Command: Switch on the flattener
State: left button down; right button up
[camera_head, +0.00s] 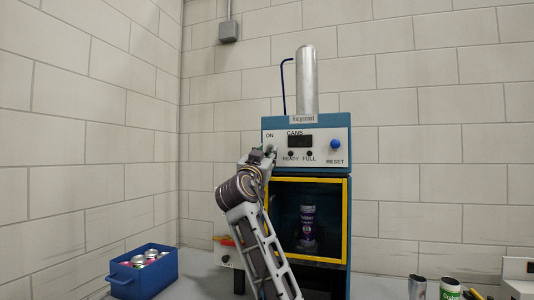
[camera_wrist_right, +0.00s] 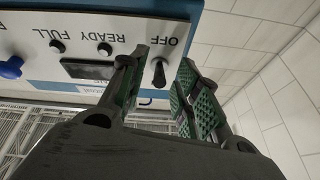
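The flattener (camera_head: 340,132) is a blue machine against the back wall, with a white control panel marked ON, CANS, READY, FULL and RESET. My right gripper (camera_head: 262,157) is at the panel's left end, just below the ON label, and covers most of the switch there. In the wrist view, turned upside down, the dark toggle switch (camera_wrist_right: 158,73) beside the OFF label lies between the two fingers of my right gripper (camera_wrist_right: 165,70). The fingers are apart, with gaps on both sides of the switch. I cannot tell which way the lever is set. My left gripper is not in view.
A purple can (camera_head: 307,222) stands inside the flattener's yellow-framed chamber (camera_head: 348,225). A blue RESET knob (camera_head: 335,145) is at the panel's right. A blue crate (camera_head: 125,282) with several cans is at lower left. Cans (camera_head: 449,289) stand at lower right.

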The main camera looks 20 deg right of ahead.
jog(key=shift+w+d+r, duration=0.3)
jog(key=shift+w+d, duration=0.1)
jog(key=shift+w, duration=0.1)
grip_shut()
